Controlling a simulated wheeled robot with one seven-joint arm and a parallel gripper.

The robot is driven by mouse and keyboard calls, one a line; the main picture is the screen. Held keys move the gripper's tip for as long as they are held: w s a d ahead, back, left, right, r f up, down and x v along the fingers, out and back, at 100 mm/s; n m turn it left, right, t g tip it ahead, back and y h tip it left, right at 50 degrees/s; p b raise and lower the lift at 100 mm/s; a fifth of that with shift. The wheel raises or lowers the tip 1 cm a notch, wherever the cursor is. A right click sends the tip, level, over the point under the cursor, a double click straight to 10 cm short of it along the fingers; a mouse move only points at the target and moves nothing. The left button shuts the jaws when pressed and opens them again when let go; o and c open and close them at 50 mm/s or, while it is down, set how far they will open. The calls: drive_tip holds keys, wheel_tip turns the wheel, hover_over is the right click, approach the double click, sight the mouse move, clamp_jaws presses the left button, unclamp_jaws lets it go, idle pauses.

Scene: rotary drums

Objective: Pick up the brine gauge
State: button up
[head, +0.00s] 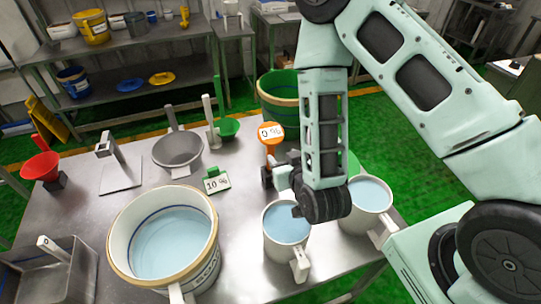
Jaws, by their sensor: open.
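No part is plainly marked as the brine gauge, and I cannot tell for certain which thing it is. An orange-rimmed sign reading "0 %" (270,132) stands upright near the back edge of the table, left of my forearm. A small green-framed sign reading "10 %" (217,184) stands on the table left of it, behind the large tub. My gripper (288,190) is at the wrist's left side, above the back of the left blue-filled jug. It is open, its fingers small and partly hidden by my wrist. I see nothing held.
The steel table (110,212) holds a large water-filled tub (118,250), a grey pot (178,152), a red funnel (40,166), a white-based stand (120,177) and a steel basin (75,280). Two blue-filled jugs (287,222) (371,194) stand close below my wrist.

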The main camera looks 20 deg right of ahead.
sight(272, 144)
drive_tip(key=b+x, duration=0.2)
drive_tip(key=x, duration=0.4)
drive_tip(key=p+x, duration=0.2)
drive_tip(key=x, duration=0.3)
drive_tip(key=shift+w+d+r+p, duration=0.1)
drive_tip(key=shift+w+p, duration=0.05)
drive_tip(key=shift+p, duration=0.15)
drive_tip(key=shift+w+f, duration=0.3)
drive_tip(key=shift+w, duration=0.05)
clamp_jaws()
